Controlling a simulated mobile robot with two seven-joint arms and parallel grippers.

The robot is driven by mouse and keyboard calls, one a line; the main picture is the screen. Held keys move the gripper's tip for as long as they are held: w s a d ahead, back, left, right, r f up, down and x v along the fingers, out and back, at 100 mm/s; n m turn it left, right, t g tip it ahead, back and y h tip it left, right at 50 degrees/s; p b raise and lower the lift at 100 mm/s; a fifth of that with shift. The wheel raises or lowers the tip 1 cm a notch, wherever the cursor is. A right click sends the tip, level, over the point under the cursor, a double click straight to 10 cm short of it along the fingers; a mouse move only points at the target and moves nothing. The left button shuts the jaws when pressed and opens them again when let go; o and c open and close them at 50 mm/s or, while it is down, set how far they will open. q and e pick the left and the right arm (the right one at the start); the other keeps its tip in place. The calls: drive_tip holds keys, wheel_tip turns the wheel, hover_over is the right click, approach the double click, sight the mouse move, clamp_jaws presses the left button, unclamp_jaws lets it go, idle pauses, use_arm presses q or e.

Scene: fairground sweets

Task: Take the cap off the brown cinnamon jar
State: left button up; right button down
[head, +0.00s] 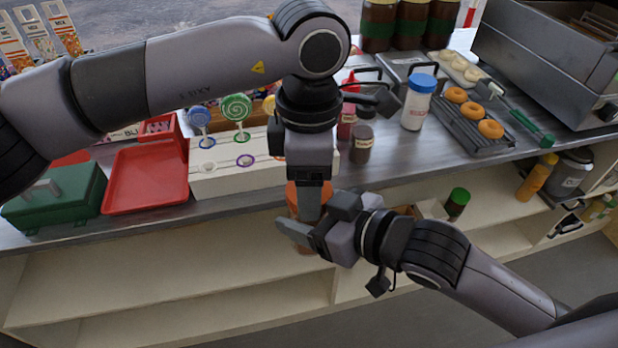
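A small brown jar (361,146) with a pale label stands on the counter, right of the lollipop stand; its top looks dark. An orange-brown thing (292,197) shows behind my grippers at the counter's front edge, mostly hidden, so I cannot tell what it is. My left gripper (310,208) points down in front of this orange-brown thing. My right gripper (298,236) comes in from the right just below it, fingers pointing left. The two grippers overlap in the picture. The fingers' gaps are hidden, so I cannot tell whether either holds anything.
A white-topped lollipop stand (215,181), a red tray (147,183) and a green box (55,200) are on the left. A blue-capped shaker (418,103) and a doughnut rack (470,128) stand right. A green-capped jar (456,204) is on the shelf below.

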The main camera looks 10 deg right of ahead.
use_arm(q)
drive_tip(key=o, duration=1.2)
wheel_tip(320, 180, up, 4)
drive_tip(key=shift+r, duration=0.2)
drive_tip(key=shift+c, duration=0.2)
wheel_tip(320, 180, up, 3)
drive_tip(key=shift+r+m, duration=0.15)
drive_tip(key=shift+m, duration=0.75)
drive_tip(key=shift+f, duration=3.9)
